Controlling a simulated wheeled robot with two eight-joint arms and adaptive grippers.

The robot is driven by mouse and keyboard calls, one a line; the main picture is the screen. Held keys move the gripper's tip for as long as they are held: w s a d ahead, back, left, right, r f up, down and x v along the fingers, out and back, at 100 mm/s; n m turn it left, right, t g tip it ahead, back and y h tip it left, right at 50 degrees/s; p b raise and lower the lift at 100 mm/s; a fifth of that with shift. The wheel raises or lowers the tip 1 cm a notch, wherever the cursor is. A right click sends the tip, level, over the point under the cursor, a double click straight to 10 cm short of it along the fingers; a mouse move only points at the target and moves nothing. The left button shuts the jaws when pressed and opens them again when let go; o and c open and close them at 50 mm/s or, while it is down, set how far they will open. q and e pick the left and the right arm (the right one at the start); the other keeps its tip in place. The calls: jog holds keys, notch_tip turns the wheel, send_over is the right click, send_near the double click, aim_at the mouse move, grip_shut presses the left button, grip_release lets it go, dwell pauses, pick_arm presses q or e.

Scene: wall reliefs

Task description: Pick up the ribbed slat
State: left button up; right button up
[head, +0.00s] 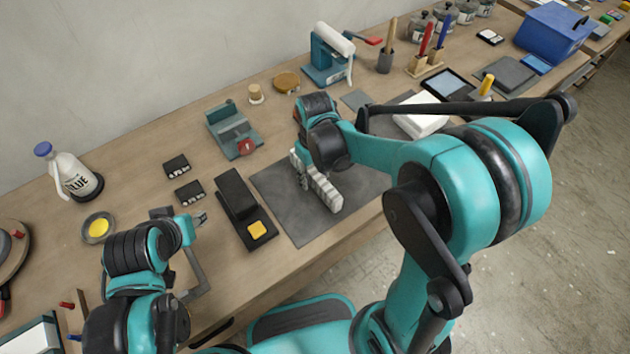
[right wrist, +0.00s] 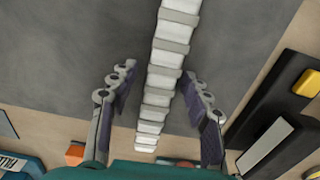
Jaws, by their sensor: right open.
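The ribbed slat (head: 325,190) is a long whitish bar with raised cross ribs. It lies on the dark grey mat (head: 290,222), and its far part is partly hidden by my right gripper (head: 306,172). In the right wrist view the slat (right wrist: 172,48) runs from the top edge down between the two fingers of my right gripper (right wrist: 160,72). The fingers are open, one on each side, with a gap to the slat on both sides. My left gripper (head: 197,219) is low at the left, away from the slat; its fingers are too unclear to judge.
A black device with a yellow pad (head: 257,229) stands just left of the mat. A teal holder (head: 232,128) and a blue-white roller stand (head: 330,55) are behind. A white block (head: 420,118) lies to the right. The mat around the slat is clear.

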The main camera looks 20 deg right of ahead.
jog(key=shift+f, duration=0.1)
grip_shut()
